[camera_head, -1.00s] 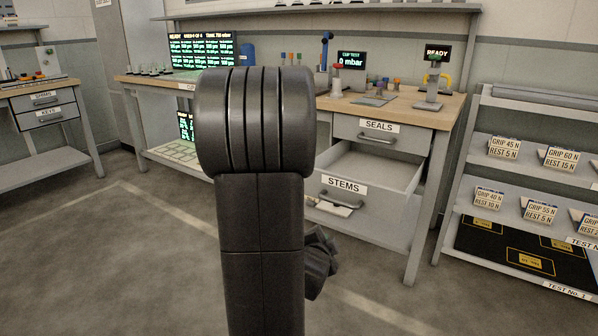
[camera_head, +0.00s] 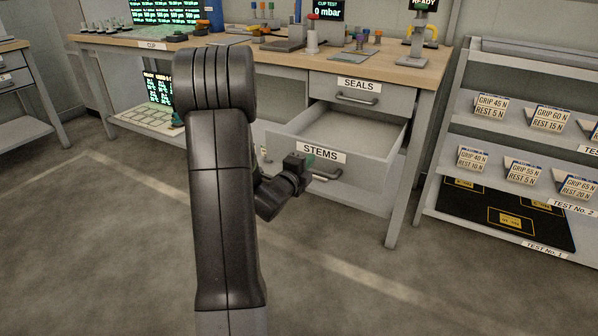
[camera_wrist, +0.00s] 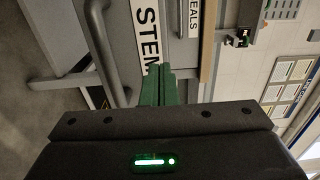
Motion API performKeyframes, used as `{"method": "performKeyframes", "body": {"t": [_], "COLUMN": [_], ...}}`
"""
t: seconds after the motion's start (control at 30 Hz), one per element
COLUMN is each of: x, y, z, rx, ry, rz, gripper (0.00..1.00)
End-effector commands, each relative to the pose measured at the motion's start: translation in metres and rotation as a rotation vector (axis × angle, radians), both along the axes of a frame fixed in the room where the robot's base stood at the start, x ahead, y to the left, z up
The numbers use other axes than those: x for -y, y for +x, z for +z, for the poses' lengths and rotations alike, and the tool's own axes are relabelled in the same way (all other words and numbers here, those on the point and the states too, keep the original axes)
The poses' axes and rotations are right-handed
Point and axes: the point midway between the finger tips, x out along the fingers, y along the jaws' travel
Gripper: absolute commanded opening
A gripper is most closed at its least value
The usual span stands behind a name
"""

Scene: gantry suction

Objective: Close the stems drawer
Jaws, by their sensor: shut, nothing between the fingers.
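The stems drawer (camera_head: 364,173) is pulled out below the seals drawer in the head view, and its inside looks empty. Its grey front bears a white STEMS label (camera_head: 321,152) and a bar handle (camera_head: 326,175). My gripper (camera_head: 307,160) is at the drawer front, by the label and the handle. In the wrist view the green fingers (camera_wrist: 157,82) are shut together with nothing between them. They point at the drawer front (camera_wrist: 122,30), beside the STEMS label (camera_wrist: 147,28) and the handle (camera_wrist: 104,50). I cannot tell whether they touch it.
The seals drawer (camera_head: 390,97) is shut under the wooden bench top (camera_head: 385,72). A shelf rack (camera_head: 450,120) with signs stands at the right. The floor (camera_head: 350,290) in front is clear. My arm hides part of the bench's left side.

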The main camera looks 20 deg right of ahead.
Motion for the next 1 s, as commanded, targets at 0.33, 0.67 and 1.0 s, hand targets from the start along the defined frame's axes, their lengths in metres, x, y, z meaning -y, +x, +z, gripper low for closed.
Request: {"method": "performKeyframes", "body": {"t": [0.33,0.67,1.0], "x": [0.038,0.041,0.052], "y": [0.032,0.036,0.045], "z": [0.000,0.001,0.000], "rx": [0.000,-0.002,0.001], "ry": [-0.001,-0.001,-0.002], "rz": [0.001,0.002,0.001], "gripper": [0.00,0.00,0.00]}}
